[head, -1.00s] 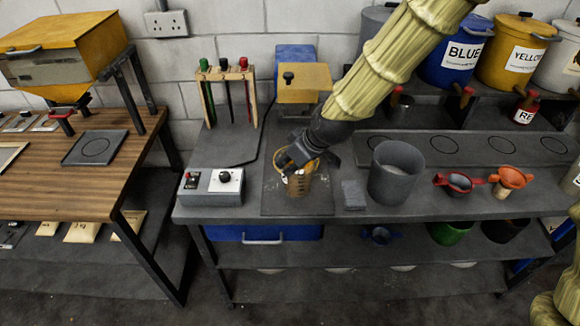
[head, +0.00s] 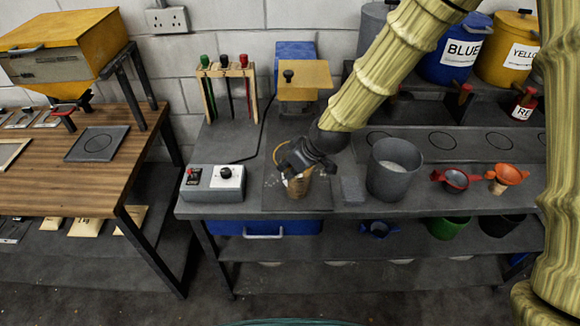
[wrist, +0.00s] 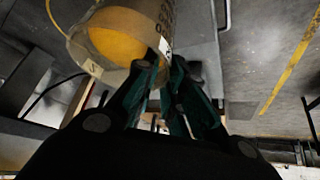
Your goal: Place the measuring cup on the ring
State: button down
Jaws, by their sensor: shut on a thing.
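The measuring cup (head: 299,187) is clear with markings and yellow-orange contents. My gripper (head: 298,162) is shut on it over the dark mat (head: 255,200) on the grey bench, hiding its upper part. In the wrist view the cup (wrist: 120,35) is at the upper left, tilted in the picture, against my fingers (wrist: 165,85). I cannot tell whether its base touches the mat. A ring (head: 97,144) is drawn on the dark plate on the wooden table at left. More rings (head: 443,140) are along the back strip of the bench; which one is meant is unclear.
A control box (head: 213,183) stands left of the mat. A small grey block (head: 352,190) and a grey tub (head: 394,168) stand right of it. A red cup (head: 455,181) and orange funnel (head: 508,176) are farther right. A gap separates the bench from the wooden table (head: 60,180).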

jog(key=c, duration=1.5)
grip_release()
jog(key=shift+r, duration=0.15)
jog(key=shift+b+v, duration=1.65)
jog(key=shift+v, duration=4.3)
